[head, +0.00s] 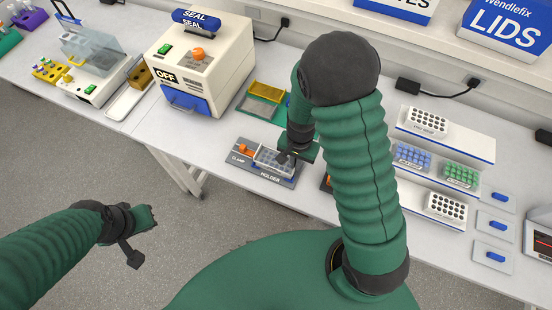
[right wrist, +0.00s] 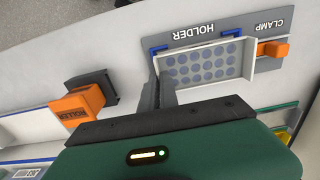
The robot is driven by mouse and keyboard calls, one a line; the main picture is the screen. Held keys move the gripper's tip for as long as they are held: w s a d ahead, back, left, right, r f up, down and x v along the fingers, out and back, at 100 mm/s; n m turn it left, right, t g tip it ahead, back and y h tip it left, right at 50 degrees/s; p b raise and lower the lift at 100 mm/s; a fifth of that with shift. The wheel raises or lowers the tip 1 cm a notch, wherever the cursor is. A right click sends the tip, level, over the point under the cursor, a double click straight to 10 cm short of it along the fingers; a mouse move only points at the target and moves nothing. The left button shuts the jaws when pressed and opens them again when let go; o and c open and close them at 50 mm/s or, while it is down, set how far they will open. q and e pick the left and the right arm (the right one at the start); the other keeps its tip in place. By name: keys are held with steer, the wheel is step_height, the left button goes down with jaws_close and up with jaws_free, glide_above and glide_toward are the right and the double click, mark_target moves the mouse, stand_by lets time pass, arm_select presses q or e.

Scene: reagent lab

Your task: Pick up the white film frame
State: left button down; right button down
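The white film frame (right wrist: 249,60) lies over a clear plate with rows of round wells, in the grey holder (right wrist: 205,30) marked HOLDER. In the head view the frame (head: 262,166) shows partly behind my right gripper (head: 287,155). In the right wrist view the dark fingers of my right gripper (right wrist: 164,88) are close together at the left edge of the frame. Whether they grip its rim cannot be told. My left gripper (head: 135,245) is over the floor, away from the table, its finger opening unclear.
An orange clamp (right wrist: 274,48) is at the holder's side. An orange roller (right wrist: 78,103) stands near the holder. A sealing machine (head: 203,60) marked OFF stands at the back left. Racks of lids (head: 461,173) and small blue-handled pads (head: 496,225) are to the right.

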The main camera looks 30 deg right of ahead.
steer(key=shift+w+a, duration=0.1)
steer(key=shift+r, duration=0.2)
steer(key=shift+d+r, duration=0.25)
steer(key=shift+r, duration=0.05)
steer(key=r, duration=0.1)
steer(key=a, duration=0.1)
steer(key=r, duration=0.1)
steer(key=shift+s+a+r, duration=0.2)
steer(key=shift+s+r, duration=0.1)
steer(key=s+a+r, duration=0.1)
steer(key=s+a, duration=0.2)
steer(key=a, duration=0.4)
steer(key=s+a+r, duration=0.1)
steer(key=s+a, duration=0.2)
steer(key=a, duration=0.3)
steer(key=r+p, duration=0.4)
steer(key=shift+s+a+r+p, duration=0.2)
steer(key=shift+a+r+p, duration=0.1)
steer(key=shift+p, duration=0.1)
